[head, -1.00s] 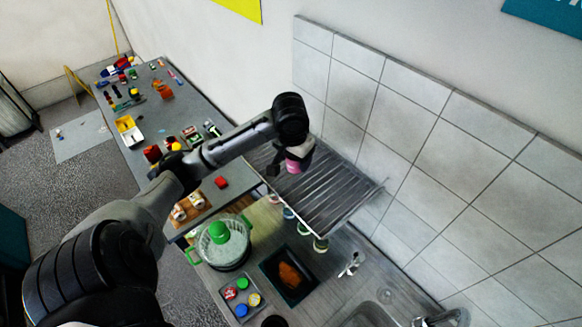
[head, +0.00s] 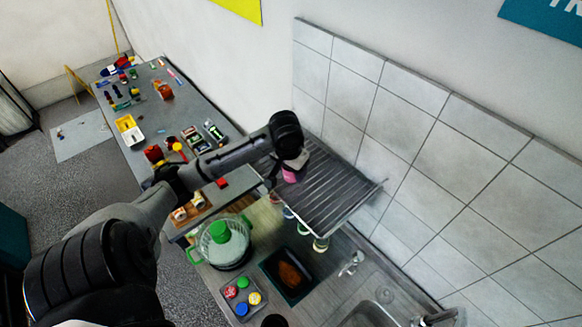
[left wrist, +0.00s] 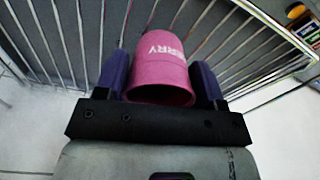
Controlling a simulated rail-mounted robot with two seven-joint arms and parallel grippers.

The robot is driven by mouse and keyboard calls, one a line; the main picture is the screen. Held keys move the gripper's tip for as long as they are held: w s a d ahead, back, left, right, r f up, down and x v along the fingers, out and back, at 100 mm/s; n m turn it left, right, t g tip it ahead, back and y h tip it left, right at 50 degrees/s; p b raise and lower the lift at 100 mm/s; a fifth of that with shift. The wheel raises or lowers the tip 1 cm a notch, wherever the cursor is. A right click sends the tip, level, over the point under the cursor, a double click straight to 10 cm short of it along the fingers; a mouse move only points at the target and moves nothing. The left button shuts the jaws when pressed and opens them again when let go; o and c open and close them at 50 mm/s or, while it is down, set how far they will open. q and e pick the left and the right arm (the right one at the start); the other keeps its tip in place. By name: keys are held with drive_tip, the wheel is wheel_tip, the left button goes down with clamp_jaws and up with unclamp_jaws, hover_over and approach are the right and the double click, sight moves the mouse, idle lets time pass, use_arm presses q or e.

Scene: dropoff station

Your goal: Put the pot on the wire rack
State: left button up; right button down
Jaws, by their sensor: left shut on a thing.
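The pot is a small pink pot with white lettering, seen in the left wrist view (left wrist: 160,68) between the fingers. In the head view the pink pot (head: 291,175) shows just below my left wrist. My left gripper (left wrist: 161,80) is shut on the pot, one finger on each side. The wire rack (head: 325,190) is a shelf of parallel bars against the tiled wall. Its bars (left wrist: 95,30) run behind the pot in the left wrist view. The pot is over the rack; I cannot tell whether it touches the bars. My right gripper is not in view.
Under the rack, small jars (head: 320,244) stand on the counter. A green-lidded pot (head: 222,243), a dark tray (head: 289,275) and a tray of coloured lids (head: 242,296) are in front. The rack's right part is clear. A cluttered table (head: 150,110) stands at the left.

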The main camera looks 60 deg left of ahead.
sight(288, 181)
use_arm(q)
drive_tip(key=o, duration=0.9)
drive_tip(key=r, duration=0.4)
drive_tip(key=s+r, duration=0.1)
drive_tip(key=r, duration=0.7)
drive_tip(key=shift+s+d, duration=0.2)
drive_tip(key=shift+d, duration=0.15)
